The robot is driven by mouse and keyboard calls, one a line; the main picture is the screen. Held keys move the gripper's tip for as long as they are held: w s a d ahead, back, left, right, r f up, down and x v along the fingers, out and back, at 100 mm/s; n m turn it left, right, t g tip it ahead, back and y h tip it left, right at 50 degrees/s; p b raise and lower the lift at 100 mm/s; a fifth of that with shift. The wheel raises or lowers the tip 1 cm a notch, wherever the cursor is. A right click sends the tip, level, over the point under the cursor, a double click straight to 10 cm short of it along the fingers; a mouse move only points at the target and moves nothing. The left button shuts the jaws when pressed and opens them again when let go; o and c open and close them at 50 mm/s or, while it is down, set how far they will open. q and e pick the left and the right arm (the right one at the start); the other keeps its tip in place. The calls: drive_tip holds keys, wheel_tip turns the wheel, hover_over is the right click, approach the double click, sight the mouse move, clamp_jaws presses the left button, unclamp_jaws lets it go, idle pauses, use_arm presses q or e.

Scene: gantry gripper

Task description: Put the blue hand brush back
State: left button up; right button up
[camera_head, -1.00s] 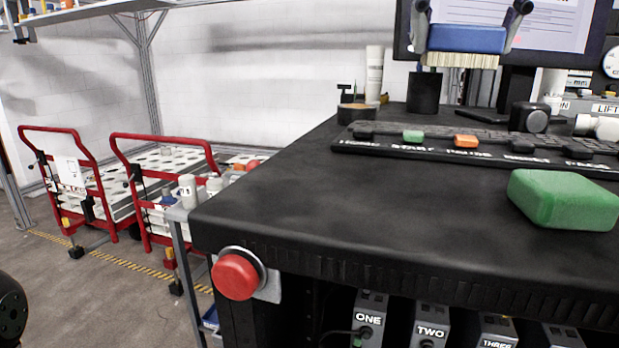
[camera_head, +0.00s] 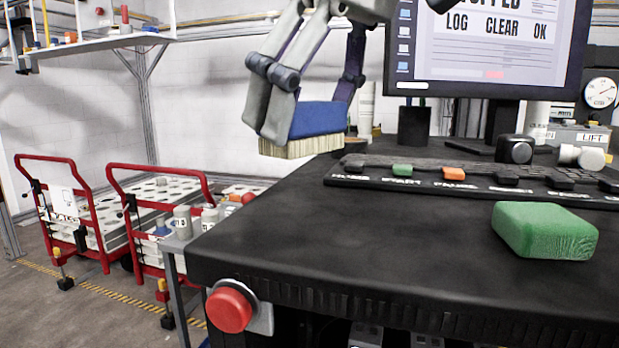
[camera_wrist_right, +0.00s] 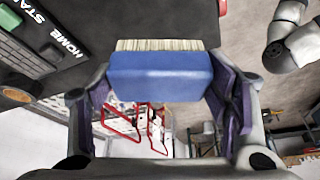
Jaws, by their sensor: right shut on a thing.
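The blue hand brush (camera_head: 318,119) has a blue block and pale bristles facing down. My right gripper (camera_head: 300,115) is shut on it and holds it in the air, above and beyond the far left edge of the black bench. In the right wrist view the brush (camera_wrist_right: 160,76) sits between the two fingers of the right gripper (camera_wrist_right: 165,90), with its bristles toward the bench. My left gripper is not in the head view.
A green block (camera_head: 545,230) lies on the black bench (camera_head: 350,240). A control strip (camera_head: 470,186), keyboard and monitor (camera_head: 485,50) stand behind. A red button (camera_head: 229,308) is on the front corner. Red-handled carts (camera_head: 75,215) and a shelf (camera_head: 105,40) are at the left.

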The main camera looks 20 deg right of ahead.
drive_tip(key=w+f, duration=0.1)
drive_tip(key=f, duration=0.1)
drive_tip(key=w+f, duration=0.1)
drive_tip(key=f, duration=0.1)
drive_tip(key=w+d+f+b, duration=0.1)
drive_tip(key=f, duration=0.2)
drive_tip(key=shift+w+d+f, duration=0.1)
drive_tip(key=shift+w, duration=0.15)
drive_tip(key=shift+f, duration=0.2)
drive_tip(key=shift+s+r, duration=0.1)
drive_tip(key=o, duration=1.3)
drive_tip(key=p+v, duration=0.1)
drive_tip(key=v, duration=1.1)
drive_tip(key=shift+s, duration=0.1)
